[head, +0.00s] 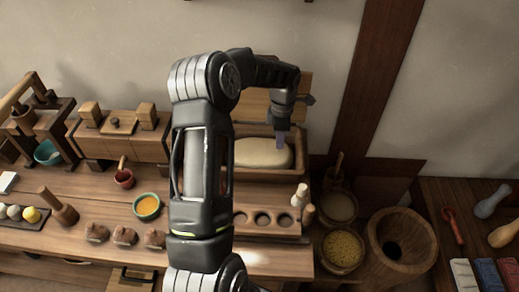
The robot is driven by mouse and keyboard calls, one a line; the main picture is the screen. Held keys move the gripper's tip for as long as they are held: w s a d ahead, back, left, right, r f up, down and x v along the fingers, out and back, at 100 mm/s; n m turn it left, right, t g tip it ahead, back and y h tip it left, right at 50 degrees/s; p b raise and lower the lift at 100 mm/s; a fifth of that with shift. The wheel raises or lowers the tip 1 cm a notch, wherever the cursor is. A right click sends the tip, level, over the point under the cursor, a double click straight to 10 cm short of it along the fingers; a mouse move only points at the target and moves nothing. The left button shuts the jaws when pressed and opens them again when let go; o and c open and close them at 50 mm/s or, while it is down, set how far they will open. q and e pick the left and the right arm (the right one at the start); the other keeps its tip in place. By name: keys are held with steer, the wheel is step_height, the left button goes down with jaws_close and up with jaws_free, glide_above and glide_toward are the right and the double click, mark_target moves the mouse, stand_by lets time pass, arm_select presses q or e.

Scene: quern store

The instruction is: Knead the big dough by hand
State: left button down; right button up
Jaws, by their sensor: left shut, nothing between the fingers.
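The big dough (262,152) is a pale, smooth, rounded mass. It lies in a wooden trough (301,150) at the back right of the table. My left arm crosses the middle of the head view and hides the left part of the trough and some of the dough. My left gripper (281,143) points down at the dough near its right end. It is shut with nothing in it. I cannot tell whether its tips touch the dough or hover just above it. My right gripper is not in view.
A bowl of orange stuff (147,207), a small red pot (123,179) and a wooden block with holes (276,222) stand on the table (85,190). Right of it are a basket of yellow grain (342,248) and a large wooden mortar (402,238). A wooden post rises behind.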

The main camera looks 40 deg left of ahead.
arm_select(q)
step_height(320, 180, up, 6)
steer(key=p, duration=0.3)
stand_by(0.4)
